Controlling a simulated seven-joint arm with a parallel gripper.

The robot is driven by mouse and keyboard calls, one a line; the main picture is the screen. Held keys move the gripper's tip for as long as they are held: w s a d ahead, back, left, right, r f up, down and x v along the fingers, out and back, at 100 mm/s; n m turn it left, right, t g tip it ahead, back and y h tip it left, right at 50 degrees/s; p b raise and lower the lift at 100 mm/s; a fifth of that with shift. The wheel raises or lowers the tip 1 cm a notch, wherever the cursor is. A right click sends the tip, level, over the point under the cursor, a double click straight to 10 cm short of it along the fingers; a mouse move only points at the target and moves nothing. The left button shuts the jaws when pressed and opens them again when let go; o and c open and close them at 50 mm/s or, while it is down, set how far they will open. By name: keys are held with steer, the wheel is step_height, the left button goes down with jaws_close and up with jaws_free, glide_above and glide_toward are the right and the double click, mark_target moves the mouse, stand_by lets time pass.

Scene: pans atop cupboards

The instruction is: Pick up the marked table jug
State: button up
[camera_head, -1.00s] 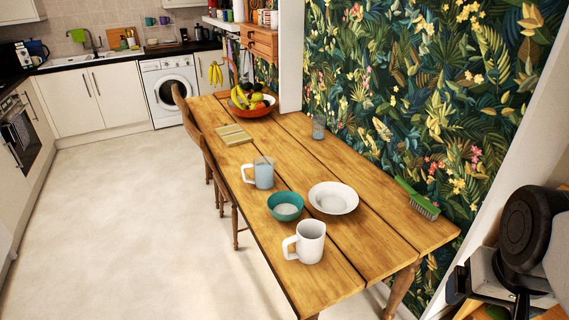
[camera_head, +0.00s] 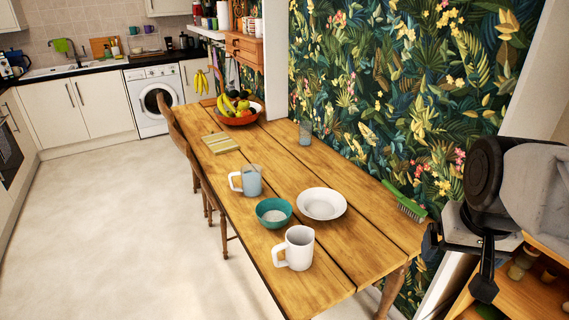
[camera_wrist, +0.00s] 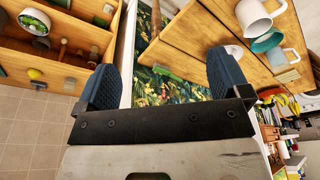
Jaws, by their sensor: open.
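Two jug-like vessels stand upright on the wooden table (camera_head: 335,236). One is a white jug (camera_head: 299,249) near the front edge, handle to the left. The other is a pale blue, see-through jug (camera_head: 251,181) with a white handle, farther back. I see no clear mark on either. In the wrist view the white jug (camera_wrist: 254,18) is at the top right, with the blue jug (camera_wrist: 279,61) below it. My gripper (camera_wrist: 160,80) is open and empty, its two blue fingers wide apart. In the head view it is at the right, off the table and apart from both jugs.
A green brush (camera_head: 404,200), a glass (camera_head: 305,133), a striped board (camera_head: 220,142) and a fruit bowl (camera_head: 238,117) are also on the table. Wooden shelves (camera_head: 530,290) stand at the right.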

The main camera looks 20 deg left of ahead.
steer(key=w+a+r+n, duration=0.1)
steer(key=w+a, duration=0.7)
steer(key=w, duration=0.6)
steer(key=w+a+r+n, duration=0.1)
steer(key=w+a+r, duration=0.1)
steer(key=w+a, duration=0.9)
steer(key=n+g, duration=0.1)
steer(key=n, duration=0.2)
glide_above(235, 174)
step_height(235, 174, down, 28)
steer(key=shift+s+y, duration=0.2)
steer(key=shift+y, duration=0.2)
steer(key=shift+d, duration=0.1)
steer(key=shift+w+f, duration=0.2)
steer(key=shift+f, duration=1)
